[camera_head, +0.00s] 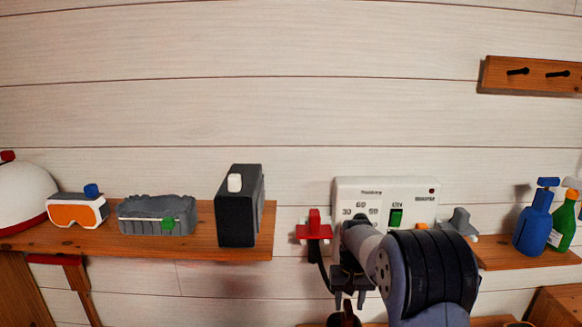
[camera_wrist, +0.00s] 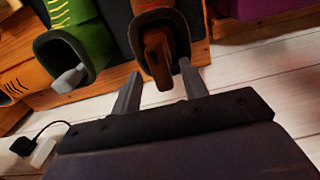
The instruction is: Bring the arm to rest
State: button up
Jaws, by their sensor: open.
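My gripper (camera_head: 350,304) hangs fingers down in front of the white wall unit in the head view. In the wrist view its two grey fingers (camera_wrist: 159,70) are apart. A brown piece (camera_wrist: 157,58) shows in the dark-rimmed opening of a boot-like thing, in line with the gap between the fingers. I cannot tell how far it is from them, and nothing is seen clamped. A brown thing (camera_head: 343,319) shows just below the fingers in the head view. My arm reaches in from the lower right and hides part of the wall unit.
The white wall unit (camera_head: 380,189) has a green switch (camera_head: 396,218). A red piece (camera_head: 314,226) sticks out at its left. The left shelf (camera_head: 262,247) holds a dark box (camera_head: 240,206), a grey basket (camera_head: 157,213) and goggles (camera_head: 77,211). Bottles (camera_head: 534,222) stand at right.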

jog(key=shift+f, duration=0.65)
jog(key=n+b, duration=0.1)
jog(key=n, duration=0.4)
jog(key=shift+n, duration=0.4)
jog(key=shift+r+n+b, duration=0.1)
jog(key=shift+n+b, duration=0.35)
jog(key=shift+n, duration=1.35)
